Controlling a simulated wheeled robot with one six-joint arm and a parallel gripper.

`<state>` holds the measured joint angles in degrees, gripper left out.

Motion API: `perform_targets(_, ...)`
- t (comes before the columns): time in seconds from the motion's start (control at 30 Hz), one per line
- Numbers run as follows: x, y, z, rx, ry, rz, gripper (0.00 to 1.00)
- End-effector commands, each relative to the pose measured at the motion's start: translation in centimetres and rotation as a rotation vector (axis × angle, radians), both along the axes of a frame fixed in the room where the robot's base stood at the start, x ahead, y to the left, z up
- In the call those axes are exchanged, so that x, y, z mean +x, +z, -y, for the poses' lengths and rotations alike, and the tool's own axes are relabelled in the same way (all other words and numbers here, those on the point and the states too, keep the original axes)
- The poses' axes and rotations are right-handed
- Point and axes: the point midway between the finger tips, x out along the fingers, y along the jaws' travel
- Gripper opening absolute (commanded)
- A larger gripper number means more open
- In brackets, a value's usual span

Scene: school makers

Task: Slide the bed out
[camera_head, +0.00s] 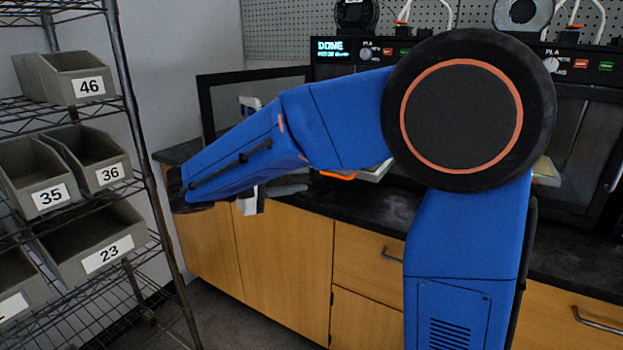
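A black printer (340,72) on the counter shows "DONE" on its display. Its dark-framed door (205,100) appears swung open to the left. A pale plate edge (375,172), likely the bed, shows low at the printer's front beside a bit of orange (338,176). My blue arm hides most of the printer's inside, so how far out the bed is cannot be told. My gripper is mostly behind my arm; pale parts near it (250,203) show below the forearm, and its fingers cannot be made out clearly.
A second printer (590,120) stands to the right, partly behind my arm. A wire rack (130,100) with numbered grey bins (75,80) stands close on the left. The dark countertop (375,215) is over wooden cabinets (285,260) with handles. Pegboard is behind.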

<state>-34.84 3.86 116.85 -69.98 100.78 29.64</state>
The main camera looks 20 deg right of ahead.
Motion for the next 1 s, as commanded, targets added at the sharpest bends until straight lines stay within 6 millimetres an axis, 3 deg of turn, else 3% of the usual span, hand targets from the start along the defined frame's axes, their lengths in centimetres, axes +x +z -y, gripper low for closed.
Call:
perform_targets(0.3, -1.5, 1.1, -5.8, 0.001, 0.003, -0.001, 0.26)
perform_targets(0.5, -2.1, 1.6, -7.9, 0.001, 0.001, 0.000, 0.26)
perform_targets(1.0, -2.4, 1.7, -8.5, 0.004, -0.002, -0.003, 0.26)
